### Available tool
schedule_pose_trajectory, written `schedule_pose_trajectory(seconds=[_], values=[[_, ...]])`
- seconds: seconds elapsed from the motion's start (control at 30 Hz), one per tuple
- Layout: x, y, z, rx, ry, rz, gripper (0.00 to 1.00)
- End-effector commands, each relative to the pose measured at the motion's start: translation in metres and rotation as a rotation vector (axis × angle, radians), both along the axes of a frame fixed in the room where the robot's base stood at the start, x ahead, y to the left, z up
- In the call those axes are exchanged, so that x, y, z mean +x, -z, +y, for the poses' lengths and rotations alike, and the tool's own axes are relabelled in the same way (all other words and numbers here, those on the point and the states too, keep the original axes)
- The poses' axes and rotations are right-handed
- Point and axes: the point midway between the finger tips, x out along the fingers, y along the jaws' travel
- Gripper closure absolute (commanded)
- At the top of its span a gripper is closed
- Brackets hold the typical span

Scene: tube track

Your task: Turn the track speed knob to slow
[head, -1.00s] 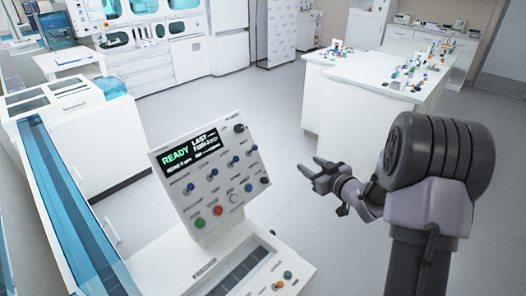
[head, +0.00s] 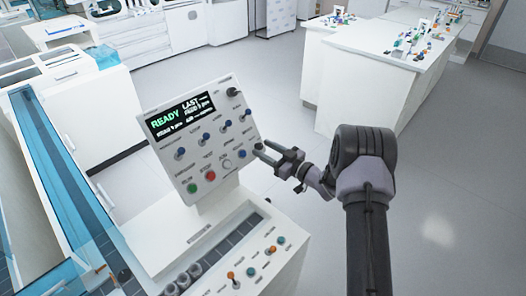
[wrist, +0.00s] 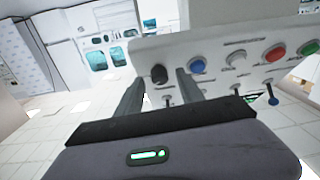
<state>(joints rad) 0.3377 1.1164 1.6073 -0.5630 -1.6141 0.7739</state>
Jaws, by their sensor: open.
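A white control panel (head: 205,140) with a READY screen (head: 183,116) faces my arm; the wrist view also shows it (wrist: 215,58). A black knob (wrist: 158,74) sits at the end of the bottom control row, beside a blue button (wrist: 198,67). Its label is too small to read, so I cannot tell whether it is the track speed knob or how it is set. My gripper (head: 264,152) is open at the panel's lower right edge. In the wrist view its fingers (wrist: 160,84) appear on either side of the black knob; contact is unclear. Another dark knob (head: 232,92) is at the panel's top right.
The bottom row also holds a white button (head: 227,165), a red button (head: 211,176) and a green button (head: 192,188). Several blue-tipped toggles stand above them. A blue-covered track (head: 75,190) runs at left. A white bench (head: 370,50) stands behind; floor at right is clear.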

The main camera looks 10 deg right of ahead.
Motion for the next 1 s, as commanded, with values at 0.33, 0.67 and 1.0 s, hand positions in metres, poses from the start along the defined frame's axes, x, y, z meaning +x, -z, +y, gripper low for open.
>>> schedule_pose_trajectory(seconds=[0.33,0.67,1.0], values=[[0.0095,-0.0006,0.0074,0.001,0.001,0.001,0.55],[0.0092,-0.0005,0.0073,0.001,0.001,0.001,1.00],[0.0096,0.0006,0.0066,-0.024,-0.016,-0.019,1.00]])
